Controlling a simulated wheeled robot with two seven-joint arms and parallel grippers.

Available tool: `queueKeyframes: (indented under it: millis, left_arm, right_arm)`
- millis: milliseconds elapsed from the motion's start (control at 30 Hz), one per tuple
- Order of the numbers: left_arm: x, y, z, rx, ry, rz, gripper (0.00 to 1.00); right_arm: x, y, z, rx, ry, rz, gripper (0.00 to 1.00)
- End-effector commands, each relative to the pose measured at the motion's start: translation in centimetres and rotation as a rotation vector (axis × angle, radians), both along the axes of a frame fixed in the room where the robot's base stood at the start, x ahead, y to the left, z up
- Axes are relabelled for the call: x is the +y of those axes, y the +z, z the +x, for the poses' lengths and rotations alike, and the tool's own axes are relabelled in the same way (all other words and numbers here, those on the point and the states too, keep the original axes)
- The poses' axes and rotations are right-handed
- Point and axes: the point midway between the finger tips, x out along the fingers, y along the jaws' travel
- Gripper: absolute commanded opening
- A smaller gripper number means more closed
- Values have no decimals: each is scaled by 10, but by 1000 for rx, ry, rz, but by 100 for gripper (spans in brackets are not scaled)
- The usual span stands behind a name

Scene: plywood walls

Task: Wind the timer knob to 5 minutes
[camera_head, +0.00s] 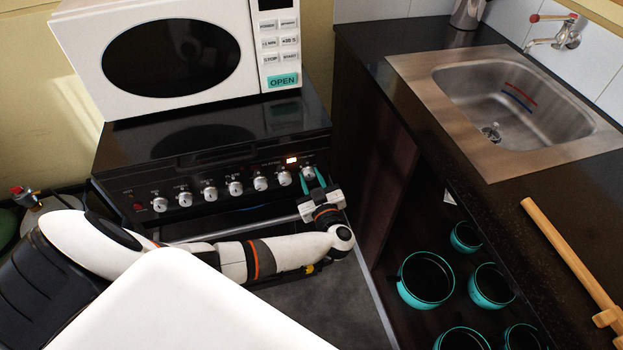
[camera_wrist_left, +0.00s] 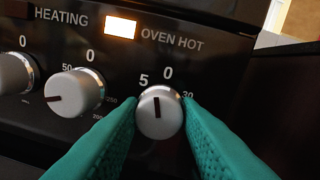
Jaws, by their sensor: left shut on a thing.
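The timer knob (camera_wrist_left: 159,117) is the rightmost silver knob on the black oven front. In the left wrist view its dark red pointer mark stands nearly upright, between the 5 at upper left and the 0 above. The 30 is at its upper right. The knob also shows in the head view (camera_head: 308,172), partly covered by the fingers. My left gripper (camera_head: 313,180) is shut on the knob, one teal finger on each side; the fingers also show in the left wrist view (camera_wrist_left: 160,125). My right gripper is not in view.
A lit orange lamp (camera_wrist_left: 120,28) marked OVEN HOT is above left of the knob. A neighbouring knob (camera_wrist_left: 73,92) sits close to the left finger. A white microwave (camera_head: 180,55) stands on the oven. The dark counter (camera_head: 420,90) with the sink rises to the right.

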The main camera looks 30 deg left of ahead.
Motion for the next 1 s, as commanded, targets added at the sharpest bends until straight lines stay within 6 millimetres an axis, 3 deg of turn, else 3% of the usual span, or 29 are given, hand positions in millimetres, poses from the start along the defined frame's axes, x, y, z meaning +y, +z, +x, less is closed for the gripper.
queueKeyframes:
  millis: [600,633,733,767,1000]
  left_arm:
    - [0,-1,0,1,0,-1,8]
    - [0,-1,0,1,0,-1,32]
    - [0,-1,0,1,0,-1,48]
    - [0,0,0,1,0,-1,52]
    - [0,0,0,1,0,-1,52]
  right_arm:
    - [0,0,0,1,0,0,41]
    - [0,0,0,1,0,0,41]
    - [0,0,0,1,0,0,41]
    - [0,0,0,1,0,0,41]
    - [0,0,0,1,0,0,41]
